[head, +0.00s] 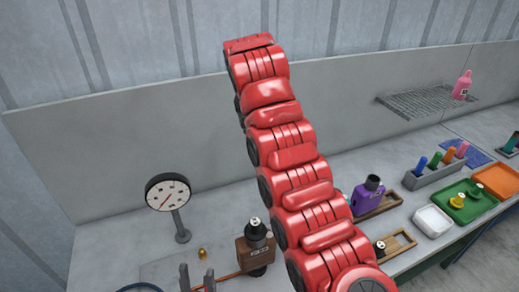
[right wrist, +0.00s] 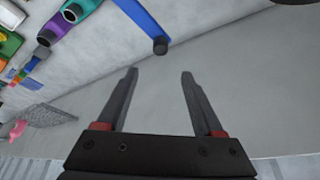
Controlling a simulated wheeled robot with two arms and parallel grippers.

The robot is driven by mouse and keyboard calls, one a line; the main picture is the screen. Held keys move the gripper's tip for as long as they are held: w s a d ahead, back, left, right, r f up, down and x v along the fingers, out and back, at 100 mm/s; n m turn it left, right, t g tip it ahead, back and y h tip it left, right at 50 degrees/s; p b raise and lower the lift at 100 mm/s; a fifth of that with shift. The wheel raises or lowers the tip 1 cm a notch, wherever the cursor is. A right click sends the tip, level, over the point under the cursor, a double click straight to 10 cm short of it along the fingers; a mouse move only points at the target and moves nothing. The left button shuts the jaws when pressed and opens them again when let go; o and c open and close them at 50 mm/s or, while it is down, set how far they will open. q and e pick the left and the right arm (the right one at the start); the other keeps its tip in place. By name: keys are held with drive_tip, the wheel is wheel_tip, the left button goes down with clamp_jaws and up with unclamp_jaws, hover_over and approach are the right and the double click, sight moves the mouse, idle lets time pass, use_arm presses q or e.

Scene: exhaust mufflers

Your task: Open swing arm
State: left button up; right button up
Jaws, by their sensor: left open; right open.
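In the right wrist view a straight blue bar (right wrist: 143,20) with a rounded end lies over the grey surface, running off the top edge. It may be the swing arm; I cannot tell for sure. My right gripper (right wrist: 160,75) is open and empty, its fingers pointing towards the bar's end with a gap in the picture between them. In the head view only the grey fingertips of my left gripper (head: 197,278) show at the bottom edge, apart and empty, left of a brown device (head: 257,252). No blue bar is visible in the head view, where a red segmented arm covers the middle.
A dial gauge (head: 173,192) stands on the bench at left, near a small gold part (head: 202,253). A purple device (head: 367,197), a wooden tray (head: 405,240), a green tray (head: 455,211) and an orange tray (head: 496,182) are at right. A wire shelf (head: 425,102) hangs on the wall.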

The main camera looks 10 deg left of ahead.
drive_tip(key=v, duration=0.3)
drive_tip(key=shift+r, duration=0.15)
